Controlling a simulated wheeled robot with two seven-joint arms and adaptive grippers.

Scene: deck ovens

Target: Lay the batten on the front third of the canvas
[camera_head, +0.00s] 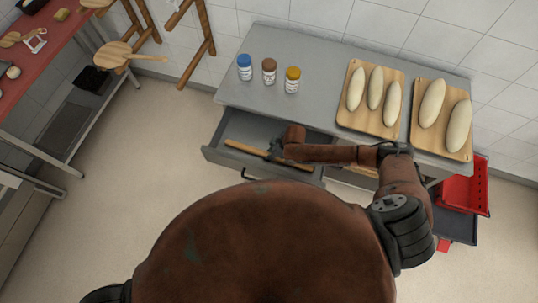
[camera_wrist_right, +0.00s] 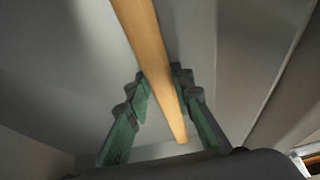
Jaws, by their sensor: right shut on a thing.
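The batten (camera_head: 244,148), a long light-wood strip, lies along the inside of the open grey drawer (camera_head: 213,157) under the counter. In the right wrist view the batten (camera_wrist_right: 145,40) runs between the two green-padded fingers (camera_wrist_right: 163,98). Part of the batten is hidden by my right gripper and forearm. I cannot make out a canvas in either view. My left gripper is out of view.
On the grey counter (camera_head: 325,75) stand three jars with blue (camera_head: 244,67), brown (camera_head: 269,71) and yellow (camera_head: 292,79) lids. Two wooden boards (camera_head: 357,118) (camera_head: 426,140) hold long pale loaves at the right. A red crate (camera_head: 463,190) stands below. The counter's front left is clear.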

